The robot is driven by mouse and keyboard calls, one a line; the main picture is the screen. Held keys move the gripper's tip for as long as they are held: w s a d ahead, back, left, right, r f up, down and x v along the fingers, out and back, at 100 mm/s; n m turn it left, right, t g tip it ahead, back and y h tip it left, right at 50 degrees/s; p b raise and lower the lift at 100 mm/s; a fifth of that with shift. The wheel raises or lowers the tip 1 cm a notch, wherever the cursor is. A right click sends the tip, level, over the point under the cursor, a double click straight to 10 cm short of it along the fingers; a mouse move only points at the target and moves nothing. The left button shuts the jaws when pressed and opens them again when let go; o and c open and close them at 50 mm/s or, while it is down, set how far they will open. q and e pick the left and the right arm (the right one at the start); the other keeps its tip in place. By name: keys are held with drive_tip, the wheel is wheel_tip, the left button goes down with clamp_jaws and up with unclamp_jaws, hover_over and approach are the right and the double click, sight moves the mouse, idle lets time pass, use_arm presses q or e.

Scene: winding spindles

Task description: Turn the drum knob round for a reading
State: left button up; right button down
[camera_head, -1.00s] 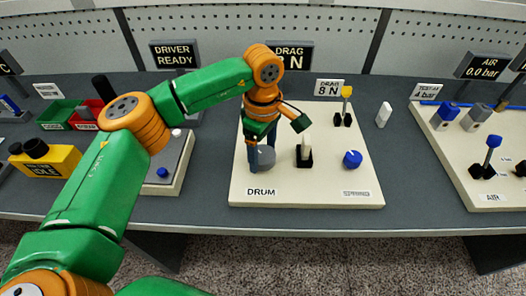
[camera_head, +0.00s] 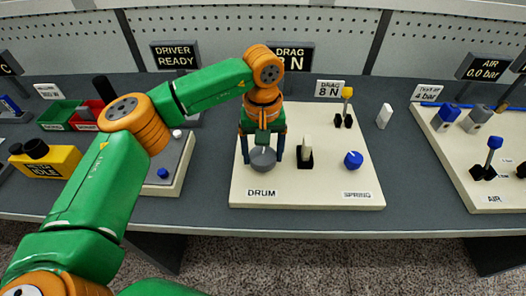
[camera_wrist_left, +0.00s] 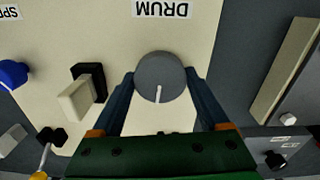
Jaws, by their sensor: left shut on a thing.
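The drum knob (camera_head: 263,159) is a grey round knob with a white pointer line, on the cream board (camera_head: 310,190) above the DRUM label. In the left wrist view the knob (camera_wrist_left: 160,76) sits between the two dark blue fingers, its white line pointing toward the gripper's palm. My left gripper (camera_head: 263,157) comes down from above and is shut on the knob, one finger on each side. The DRAG display (camera_head: 292,57) stands behind the board, partly hidden by my left arm; its last characters look like "8 N". My right gripper does not show.
A black-based switch with a pale lever (camera_head: 305,153) stands close right of the knob. Farther right are the blue SPRING knob (camera_head: 353,160) and a yellow-topped lever (camera_head: 346,97). A panel with a raised edge (camera_head: 172,170) lies left of the board.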

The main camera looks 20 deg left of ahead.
sight(262, 155)
use_arm(q)
drive_tip(key=shift+r+m, duration=0.1)
drive_tip(key=shift+m, duration=1.4)
drive_tip(key=o, duration=1.2)
drive_tip(key=shift+o, duration=0.2)
wheel_tip(262, 155, up, 7)
drive_tip(key=shift+f+b, duration=0.2)
drive_tip(key=shift+b, duration=0.1)
drive_tip(key=shift+r, duration=0.25)
